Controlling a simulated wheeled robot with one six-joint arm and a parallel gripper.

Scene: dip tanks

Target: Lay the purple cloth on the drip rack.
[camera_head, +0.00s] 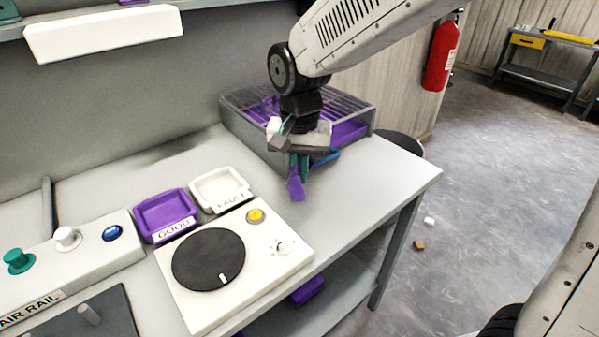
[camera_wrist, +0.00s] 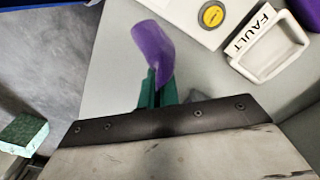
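The purple cloth (camera_head: 296,188) hangs from my gripper (camera_head: 300,166), which has green fingers. In the wrist view the cloth (camera_wrist: 152,50) is pinched between the fingers (camera_wrist: 158,92), with its free end sticking out beyond them. The cloth is above the bench top; any contact with the bench is unclear. A grey slatted box that looks like the drip rack (camera_head: 242,124) stands at the far end of the bench, behind my gripper. Purple shows inside it. My wrist hides part of its front.
A white unit with a black turntable (camera_head: 208,259), a purple GOOD tray (camera_head: 165,214) and a white FAULT tray (camera_head: 219,189) stand left of my gripper. A blue item (camera_head: 326,157) is beside the gripper. The bench's right corner (camera_head: 410,176) is clear.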

